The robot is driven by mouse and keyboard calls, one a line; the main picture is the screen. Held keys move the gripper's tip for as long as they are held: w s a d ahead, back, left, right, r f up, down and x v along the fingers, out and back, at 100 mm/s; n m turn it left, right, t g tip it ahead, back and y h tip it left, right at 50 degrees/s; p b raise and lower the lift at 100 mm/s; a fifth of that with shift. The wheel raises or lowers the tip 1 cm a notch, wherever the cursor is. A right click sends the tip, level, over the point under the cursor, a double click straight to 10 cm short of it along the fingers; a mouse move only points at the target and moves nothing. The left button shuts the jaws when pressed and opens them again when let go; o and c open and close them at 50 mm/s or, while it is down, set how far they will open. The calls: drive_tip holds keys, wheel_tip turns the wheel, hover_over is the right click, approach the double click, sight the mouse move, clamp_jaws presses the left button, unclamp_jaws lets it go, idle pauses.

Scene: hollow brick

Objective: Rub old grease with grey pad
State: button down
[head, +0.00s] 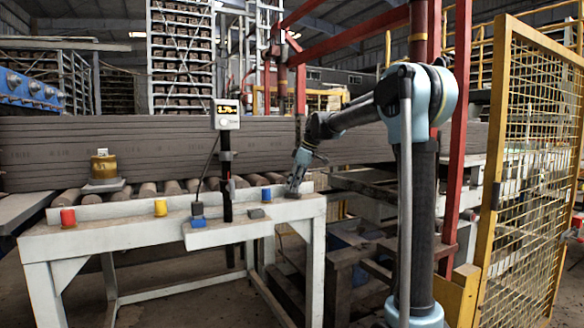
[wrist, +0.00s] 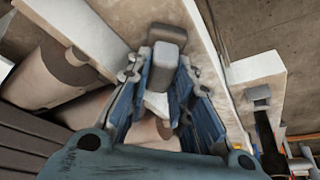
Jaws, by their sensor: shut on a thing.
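My gripper (head: 297,176) is low over the right end of the white table (head: 120,236), pointing down. In the wrist view my gripper (wrist: 166,78) is shut on a light grey block that looks like the grey pad (wrist: 168,55), which shows between the fingertips. A darker grey shape shows just beyond the pad; I cannot tell whether it is part of the pad or lies on the table. The pad seems at or close to the tabletop; contact is not clear. I cannot make out the old grease for certain in either view.
A black post with a display (head: 227,122) rises mid-table. Rollers run behind; a yellow mesh fence (head: 535,150) is right.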

drive_tip(key=shift+a+r, duration=0.15)
drive_tip(key=shift+r, duration=3.95)
drive_tip(key=shift+s, duration=0.1)
